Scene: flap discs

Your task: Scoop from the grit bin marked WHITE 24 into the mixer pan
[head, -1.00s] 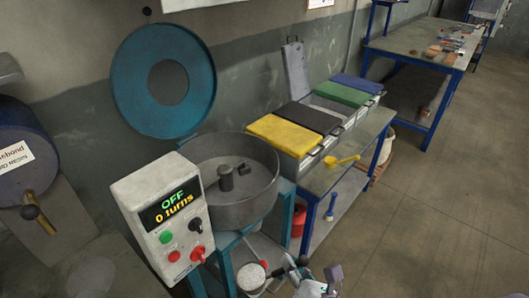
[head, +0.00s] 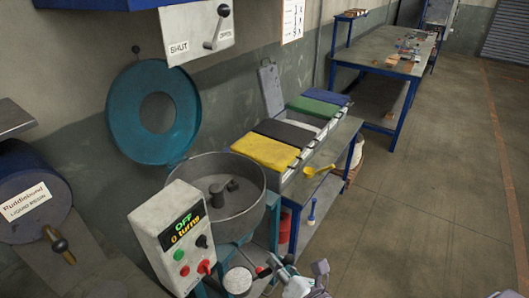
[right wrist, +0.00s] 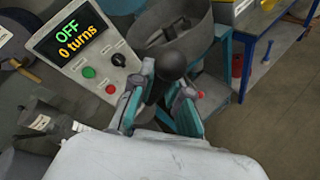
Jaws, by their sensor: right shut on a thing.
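The mixer pan (head: 248,208) is a round grey pan on a teal frame, with its teal ring lid (head: 155,113) raised. Grit bins stand in a row with yellow (head: 265,151), black (head: 284,132), green (head: 315,107) and blue lids; one grey lid (head: 271,89) is raised between black and green. I cannot read WHITE 24 on any bin. My right gripper (head: 277,268) is low in front of the pan. In the right wrist view (right wrist: 160,92) its fingers are shut on a dark knob-ended thing (right wrist: 173,66), whose full shape I cannot tell. My left gripper is not in view.
A control box (head: 172,235) reading OFF and 0 turns stands beside the pan. A resin drum (head: 30,190) is at the left. The floor (head: 440,210) at the right is clear.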

